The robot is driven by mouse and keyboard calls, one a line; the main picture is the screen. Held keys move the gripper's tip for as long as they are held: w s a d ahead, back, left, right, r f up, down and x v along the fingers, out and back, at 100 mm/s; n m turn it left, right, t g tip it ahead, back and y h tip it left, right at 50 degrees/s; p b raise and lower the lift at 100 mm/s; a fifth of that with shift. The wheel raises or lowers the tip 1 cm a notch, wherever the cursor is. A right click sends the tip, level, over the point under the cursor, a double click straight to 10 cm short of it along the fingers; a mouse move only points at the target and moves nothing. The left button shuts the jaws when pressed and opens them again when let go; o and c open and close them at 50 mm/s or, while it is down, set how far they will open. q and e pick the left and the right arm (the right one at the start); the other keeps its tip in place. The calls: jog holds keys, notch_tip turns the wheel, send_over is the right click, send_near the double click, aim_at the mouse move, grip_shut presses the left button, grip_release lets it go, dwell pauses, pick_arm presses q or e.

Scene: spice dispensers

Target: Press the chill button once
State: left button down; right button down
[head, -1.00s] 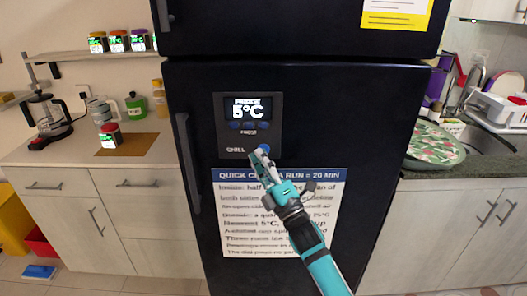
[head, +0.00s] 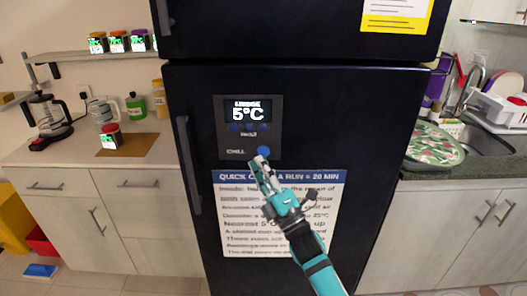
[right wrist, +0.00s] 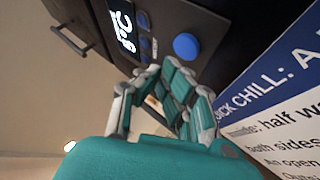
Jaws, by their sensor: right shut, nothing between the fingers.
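The chill button is a round blue button (head: 263,151) beside the word CHILL on the dark control panel (head: 222,130) of the black fridge. It also shows in the right wrist view (right wrist: 187,46), unobstructed. The display (head: 248,113) above it reads 5°C. My right gripper (head: 258,162) is shut and empty, its tips just below the button in the head view. In the right wrist view the fingertips (right wrist: 157,70) are beside the panel and look apart from the button. My left gripper is not in view.
A white instruction sheet (head: 240,225) is on the fridge door below the panel, partly behind my right arm. The door handle (head: 188,165) is at the left edge. A counter (head: 65,150) with a coffee maker and jars stands left; a sink counter is right.

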jog(key=s+p, duration=0.1)
jog(key=s, duration=0.3)
jog(key=shift+s+p, duration=0.2)
jog(key=shift+p, duration=0.1)
dwell(0.4)
